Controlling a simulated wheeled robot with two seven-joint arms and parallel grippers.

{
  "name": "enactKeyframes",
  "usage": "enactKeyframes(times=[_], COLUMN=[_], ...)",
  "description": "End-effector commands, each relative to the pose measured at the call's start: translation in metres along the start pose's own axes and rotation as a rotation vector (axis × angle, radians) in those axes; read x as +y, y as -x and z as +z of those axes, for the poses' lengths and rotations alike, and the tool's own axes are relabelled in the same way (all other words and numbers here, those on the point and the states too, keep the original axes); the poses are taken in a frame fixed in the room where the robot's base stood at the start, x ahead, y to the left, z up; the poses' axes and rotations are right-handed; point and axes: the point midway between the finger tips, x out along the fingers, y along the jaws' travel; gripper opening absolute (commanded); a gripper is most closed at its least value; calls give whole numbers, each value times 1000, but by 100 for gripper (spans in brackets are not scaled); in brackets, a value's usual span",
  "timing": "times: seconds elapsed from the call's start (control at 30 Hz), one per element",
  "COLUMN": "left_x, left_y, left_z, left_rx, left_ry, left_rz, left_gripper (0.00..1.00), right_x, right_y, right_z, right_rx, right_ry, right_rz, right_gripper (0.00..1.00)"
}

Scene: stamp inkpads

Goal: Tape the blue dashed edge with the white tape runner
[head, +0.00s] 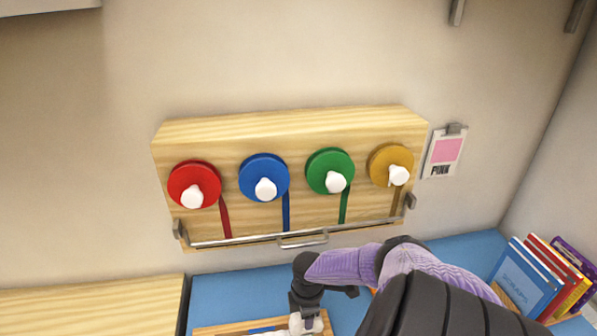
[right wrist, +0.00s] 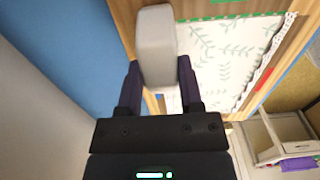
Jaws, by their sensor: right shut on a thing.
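My right gripper (head: 306,305) reaches down at the bottom of the head view, shut on the white tape runner (head: 308,324). In the right wrist view the runner is a pale grey-white block (right wrist: 156,45) between the two dark fingers of my right gripper (right wrist: 158,88). Beyond it lies a white sheet (right wrist: 225,62) with a green leaf pattern, on a wooden board (right wrist: 290,45). Green marks show along its top edge and a red mark at its right. My left gripper is out of view.
A wooden wall rack (head: 290,125) carries red, blue, green and yellow tape rolls above a metal bar. A pink card (head: 446,152) hangs beside it. Books (head: 545,275) stand at the right on the blue surface (head: 235,295).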

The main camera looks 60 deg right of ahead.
Motion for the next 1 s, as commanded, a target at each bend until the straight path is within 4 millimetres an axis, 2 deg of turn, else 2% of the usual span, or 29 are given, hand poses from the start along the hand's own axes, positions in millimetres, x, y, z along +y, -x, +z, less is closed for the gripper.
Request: enactKeyframes(times=[0.2, 0.57, 1.0], left_x=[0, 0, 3], left_y=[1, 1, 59], left_z=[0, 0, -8], left_rx=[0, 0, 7], left_ry=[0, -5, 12], left_rz=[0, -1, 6], left_gripper=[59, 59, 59], right_x=[0, 0, 0], right_y=[0, 0, 61], right_z=[16, 18, 17], right_rx=[-3, -2, 0], right_ry=[-1, 1, 1], right_rz=[-1, -1, 1], right_gripper=[0, 0, 0])
